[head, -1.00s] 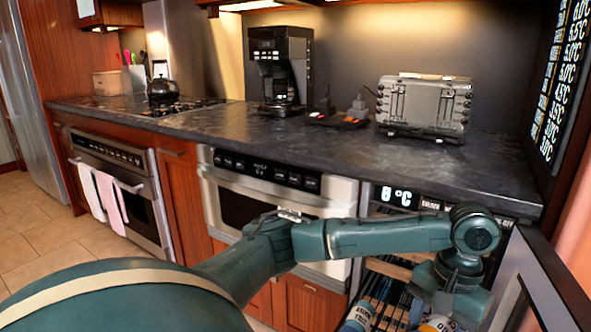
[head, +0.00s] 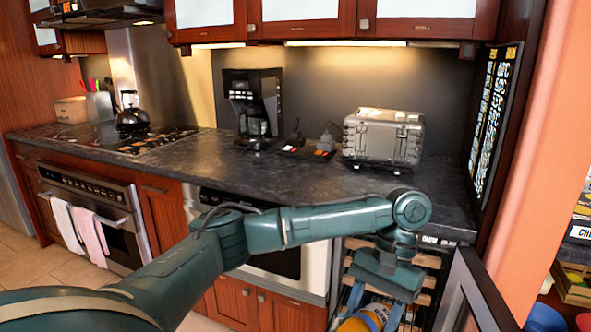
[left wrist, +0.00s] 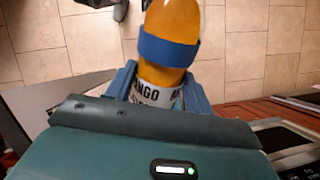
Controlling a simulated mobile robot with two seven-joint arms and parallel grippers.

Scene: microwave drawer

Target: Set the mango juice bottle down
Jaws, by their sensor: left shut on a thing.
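The mango juice bottle (left wrist: 170,20) is orange with a blue band and a white label reading part of "MANGO". My left gripper (left wrist: 158,78) is shut on it around the label, with one blue finger on each side. In the head view, the orange bottle (head: 353,324) shows at the bottom edge, partly cut off, under my left gripper (head: 372,298). It is in front of the open wine cooler (head: 426,281). What lies under the bottle is hidden. My right gripper is not in view.
The cooler's open door (head: 478,290) stands close on the right of my left gripper. The dark counter (head: 300,180) holds a coffee maker (head: 253,105) and a toaster (head: 383,138). A shelf with goods (head: 575,285) is at the far right. Tiled floor (left wrist: 240,50) shows beyond the bottle.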

